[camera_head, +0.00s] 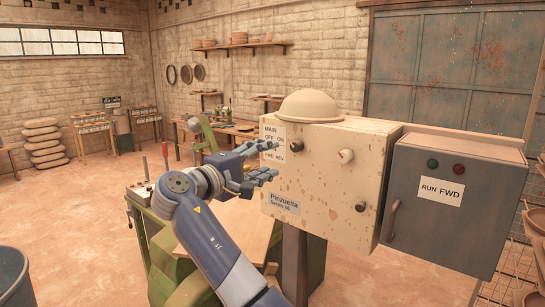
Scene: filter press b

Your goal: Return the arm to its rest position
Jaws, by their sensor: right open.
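My right arm reaches up from the bottom edge, left of the picture's middle. My right gripper (275,160) points right, with its two fingers spread apart and nothing between them. Its fingertips show against the left part of the spotted cream control box (325,190), by the labels MAIN, OFF, ON, FWD and REV. I cannot tell whether they touch the box. A pale knob (346,156) and a dark knob (360,207) show on the box front. My left gripper is not in view.
A grey cabinet (440,205) labelled RUN FWD, with a handle and green and red lamps, stands right of the box. A bowl (309,106) sits on the box. A green machine (150,235) stands behind my arm. A dark bin (14,275) is at lower left. Open floor (75,225) lies left.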

